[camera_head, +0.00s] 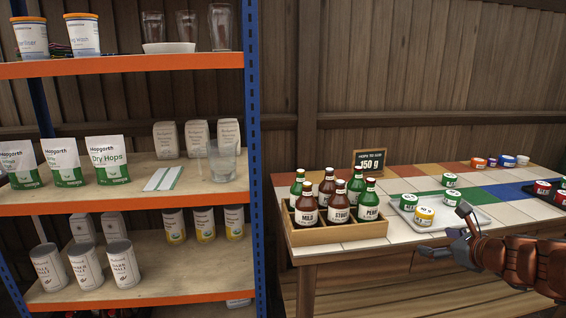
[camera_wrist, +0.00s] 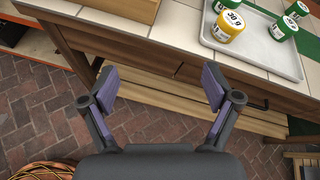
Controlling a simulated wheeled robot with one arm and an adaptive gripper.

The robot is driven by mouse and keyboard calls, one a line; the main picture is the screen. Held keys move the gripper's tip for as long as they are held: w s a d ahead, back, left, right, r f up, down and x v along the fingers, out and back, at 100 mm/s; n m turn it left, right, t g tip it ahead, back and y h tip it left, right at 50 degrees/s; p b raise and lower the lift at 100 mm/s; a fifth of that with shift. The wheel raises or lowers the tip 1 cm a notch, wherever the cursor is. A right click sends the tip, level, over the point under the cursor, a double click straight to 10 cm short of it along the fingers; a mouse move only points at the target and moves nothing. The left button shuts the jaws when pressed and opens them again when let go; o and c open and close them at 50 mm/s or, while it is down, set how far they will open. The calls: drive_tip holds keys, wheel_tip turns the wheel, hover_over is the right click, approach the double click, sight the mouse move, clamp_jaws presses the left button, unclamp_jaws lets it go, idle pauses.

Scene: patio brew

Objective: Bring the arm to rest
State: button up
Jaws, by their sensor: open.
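My gripper (camera_wrist: 159,88) is open and empty in the wrist view, its two fingers spread in front of the table's front edge with brick floor below. In the head view my gripper (camera_head: 463,225) is at the right, beside the front edge of the tiled table (camera_head: 340,249). A metal tray (camera_head: 425,227) with several small labelled tins lies on the table just beyond it. The tray also shows at the top right of the wrist view (camera_wrist: 257,57). The gripper touches nothing that I can see.
A shelf unit (camera_head: 130,199) with pouches, cans and glasses stands at left.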

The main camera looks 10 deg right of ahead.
drive_tip(key=s+a+f+n+g+y, duration=0.2)
drive_tip(key=a+n+g+y, duration=0.3)
drive_tip(key=a+n, duration=1.25)
drive_tip(key=s+a+f+n+g+h, duration=0.1)
drive_tip(key=s+a+f+n+g, duration=0.25)
drive_tip(key=s+a, duration=0.55)
drive_tip(key=s+a+f+n+g+h, duration=0.1)
drive_tip(key=s+a+f+n+g, duration=0.25)
drive_tip(key=s+a, duration=0.45)
drive_tip(key=s+d+n+g+h, duration=0.4)
drive_tip(key=s+n, duration=0.4)
drive_tip(key=s, duration=0.4)
wheel_tip(320, 180, up, 22)
drive_tip(key=t+p, duration=0.1)
drive_tip(key=p, duration=2)
drive_tip(key=shift+s+m, duration=0.35)
drive_tip(key=shift+s, duration=0.05)
